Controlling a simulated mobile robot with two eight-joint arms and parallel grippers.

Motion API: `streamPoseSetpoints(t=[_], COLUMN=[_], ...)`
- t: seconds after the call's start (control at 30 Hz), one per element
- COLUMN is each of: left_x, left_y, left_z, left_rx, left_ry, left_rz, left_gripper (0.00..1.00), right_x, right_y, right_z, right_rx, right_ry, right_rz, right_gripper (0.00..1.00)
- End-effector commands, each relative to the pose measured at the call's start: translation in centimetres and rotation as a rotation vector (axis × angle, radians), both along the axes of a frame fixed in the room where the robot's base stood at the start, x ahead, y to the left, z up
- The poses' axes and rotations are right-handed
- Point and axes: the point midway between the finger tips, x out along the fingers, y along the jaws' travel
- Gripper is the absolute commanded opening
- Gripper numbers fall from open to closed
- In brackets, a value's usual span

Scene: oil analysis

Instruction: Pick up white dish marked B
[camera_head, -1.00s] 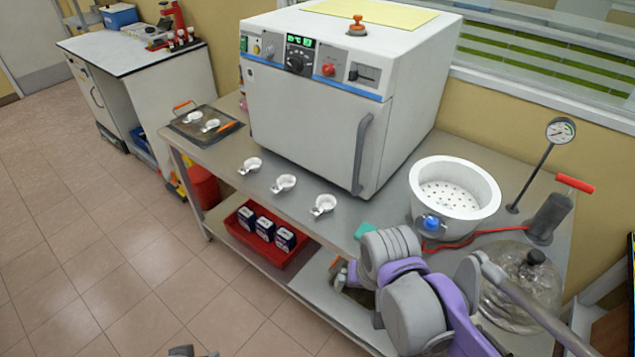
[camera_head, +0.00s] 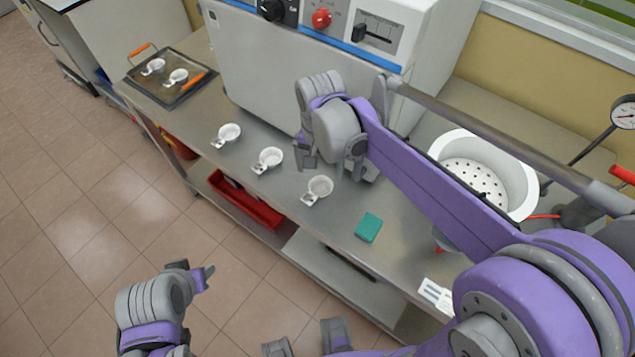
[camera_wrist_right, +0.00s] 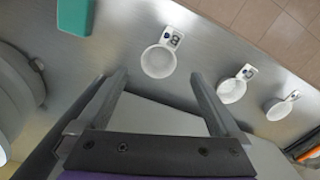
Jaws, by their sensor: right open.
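The white dish marked B (camera_head: 318,188) stands on the metal table, the nearest of three in a row to the green block. Its tab with the letter B shows in the right wrist view (camera_wrist_right: 159,62). My right gripper (camera_head: 335,165) is above the table beside this dish, to its upper right in the head view. In the right wrist view my right gripper (camera_wrist_right: 160,82) is open and empty, its fingertips pointing towards the dish but apart from it. My left gripper (camera_head: 198,276) is low at the left, over the floor, its opening unclear.
Two similar dishes, a middle one (camera_head: 268,159) and a left one (camera_head: 227,135), stand in the row. A tray (camera_head: 199,92) holds two more. The green block (camera_head: 368,228), white perforated pot (camera_head: 524,172) and large oven (camera_head: 260,70) are close by.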

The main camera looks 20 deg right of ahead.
Motion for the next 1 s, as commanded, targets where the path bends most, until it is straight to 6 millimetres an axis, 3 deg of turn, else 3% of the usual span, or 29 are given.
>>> streamPoseSetpoints(t=[0.1,0.37,0.6,0.93,1.0], left_x=[-0.1,-0.1,-0.1,-0.1,-0.1], left_y=[0.0,0.0,0.0,0.0,0.0], left_z=[-0.3,-0.4,-0.5,-0.6,-0.6], left_rx=[0.000,0.000,0.000,0.000,0.000], left_ry=[0.001,0.002,0.003,0.003,0.003], left_rz=[0.000,0.000,0.000,0.000,0.000], left_gripper=[0.50,0.50,0.50,0.50,0.50], right_x=[0.0,0.0,0.0,0.0,0.0], right_y=[0.0,-0.1,-0.2,-0.2,-0.2], right_z=[-2.0,-4.2,-7.7,-8.4,-8.4], right_rx=[0.000,0.000,0.000,0.000,0.000], right_ry=[0.000,-0.001,-0.001,-0.001,-0.001], right_rz=[0.000,0.001,0.001,0.001,0.001], right_gripper=[1.00,1.00,1.00,1.00,0.87])
